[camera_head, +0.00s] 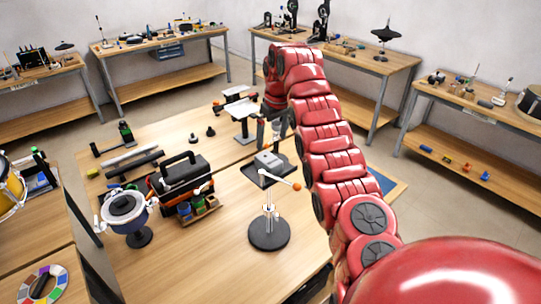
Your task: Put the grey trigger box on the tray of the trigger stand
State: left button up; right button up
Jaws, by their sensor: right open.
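The trigger stand has a round black base (269,234), a thin upright pole and a small dark tray (254,176) on top. An orange ball-tipped lever (295,186) sticks out beside the tray. The grey trigger box (268,160) sits on the tray and looks level. My right arm reaches in from the lower right and bends down at its far end. My right gripper (269,142) is open just above and behind the box. I cannot tell whether its fingertips touch the box. My left gripper is not in view.
A black toolbox (184,182), a blue-white pot on a stand (124,206) and a small rack of jars (200,208) stand left of the stand. A white-topped stand (241,108) is behind it. The table (200,260) is bare at front left.

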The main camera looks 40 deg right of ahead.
jog(key=shift+s+r, duration=0.15)
jog(key=shift+r, duration=0.7)
jog(key=shift+f, duration=0.1)
